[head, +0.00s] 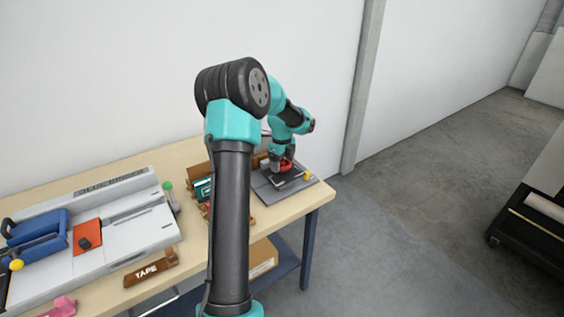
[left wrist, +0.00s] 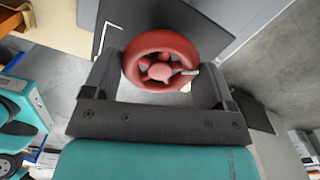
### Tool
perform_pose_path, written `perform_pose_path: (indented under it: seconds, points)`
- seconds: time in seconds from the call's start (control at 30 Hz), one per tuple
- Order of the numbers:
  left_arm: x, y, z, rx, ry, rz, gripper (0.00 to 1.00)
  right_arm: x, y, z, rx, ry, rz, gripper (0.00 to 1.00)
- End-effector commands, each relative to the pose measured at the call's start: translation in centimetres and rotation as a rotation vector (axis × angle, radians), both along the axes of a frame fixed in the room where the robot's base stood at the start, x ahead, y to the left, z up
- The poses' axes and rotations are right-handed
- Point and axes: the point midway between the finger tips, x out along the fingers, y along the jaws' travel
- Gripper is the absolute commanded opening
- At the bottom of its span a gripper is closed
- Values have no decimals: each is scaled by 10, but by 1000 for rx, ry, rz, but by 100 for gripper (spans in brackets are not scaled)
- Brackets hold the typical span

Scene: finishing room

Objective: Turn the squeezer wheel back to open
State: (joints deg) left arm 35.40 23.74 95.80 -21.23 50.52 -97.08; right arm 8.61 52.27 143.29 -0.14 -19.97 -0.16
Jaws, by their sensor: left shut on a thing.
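The squeezer wheel is a red spoked handwheel (left wrist: 137,55) in the left wrist view, with a round hub in its middle. In the head view the wheel (head: 286,166) shows as a small red patch on the grey plate at the table's far right end. My left gripper (left wrist: 160,78) is shut on the wheel, one dark finger at each side of its rim. In the head view my left gripper (head: 283,160) points down at the wheel and partly hides it. What lies under the wheel is mostly hidden. My right gripper is not in view.
The wooden table (head: 294,208) holds a large grey machine (head: 130,235) with a blue part, a wooden TAPE block (head: 150,269) and a wooden organizer (head: 193,178). A yellow knob (head: 307,175) is beside the wheel. Open floor lies right of the table.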

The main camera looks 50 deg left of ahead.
Motion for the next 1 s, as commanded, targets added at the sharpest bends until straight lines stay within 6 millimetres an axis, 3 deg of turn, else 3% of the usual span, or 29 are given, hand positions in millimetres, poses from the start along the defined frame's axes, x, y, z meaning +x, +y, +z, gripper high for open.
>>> perform_pose_path:
  seconds: [1.0]
  points:
    - [1,1,1,0,-1,961,55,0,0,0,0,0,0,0]
